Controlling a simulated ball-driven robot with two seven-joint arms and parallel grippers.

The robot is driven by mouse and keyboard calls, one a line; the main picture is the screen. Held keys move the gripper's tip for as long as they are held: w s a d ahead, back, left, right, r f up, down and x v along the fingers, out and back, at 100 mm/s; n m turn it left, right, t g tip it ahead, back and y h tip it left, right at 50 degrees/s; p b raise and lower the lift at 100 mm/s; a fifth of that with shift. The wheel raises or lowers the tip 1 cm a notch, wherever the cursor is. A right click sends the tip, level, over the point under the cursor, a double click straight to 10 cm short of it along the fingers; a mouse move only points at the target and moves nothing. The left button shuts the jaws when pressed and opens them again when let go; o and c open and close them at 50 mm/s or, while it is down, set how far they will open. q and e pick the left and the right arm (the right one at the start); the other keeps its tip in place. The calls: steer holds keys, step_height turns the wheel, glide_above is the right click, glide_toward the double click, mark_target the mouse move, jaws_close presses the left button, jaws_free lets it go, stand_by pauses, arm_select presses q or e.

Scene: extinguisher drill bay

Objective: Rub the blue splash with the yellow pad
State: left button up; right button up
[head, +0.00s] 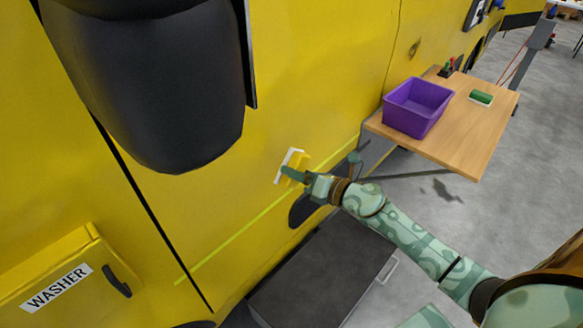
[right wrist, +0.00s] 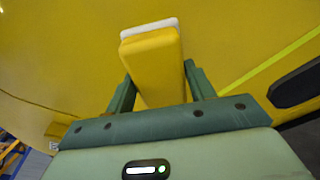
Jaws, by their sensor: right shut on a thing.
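My right gripper (head: 291,172) is shut on the yellow pad (head: 300,161) in the head view. The pad has a white face, turned toward the large yellow vehicle panel (head: 225,190). In the right wrist view the yellow pad (right wrist: 152,62) sits between the two green fingers of the right gripper (right wrist: 157,82), with its white layer at the far side. The pad is at or very close to the panel; I cannot tell whether it touches. No blue splash shows in either view; the pad may hide it. My left gripper is not in view.
A black mirror-like housing (head: 160,90) hangs at the upper left. A washer hatch (head: 55,275) is at the lower left. A dark box (head: 325,275) stands below the arm. A wooden table (head: 450,145) at the right holds a purple bin (head: 417,107) and a green-and-white block (head: 481,97).

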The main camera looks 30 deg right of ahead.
steer(key=v, duration=0.3)
steer(key=shift+s+f, duration=0.1)
steer(key=shift+f, duration=0.05)
stand_by(0.4)
steer(key=shift+a, duration=0.15)
stand_by(0.4)
steer(key=s+a+r+m+h, duration=0.2)
steer(key=s+a+r+h, duration=0.1)
steer(key=s, duration=0.4)
steer(key=s+a+r+m+t+h, duration=0.1)
steer(key=s+a+r+m+h, duration=0.2)
steer(key=s+a+r+h, duration=0.1)
step_height(320, 180, up, 3)
steer(key=s+a, duration=0.1)
steer(key=s, duration=0.2)
steer(key=shift+f+t, duration=0.2)
steer(key=shift+t, duration=0.1)
steer(key=shift+a+r, duration=0.1)
steer(key=shift+a, duration=0.05)
stand_by(0.3)
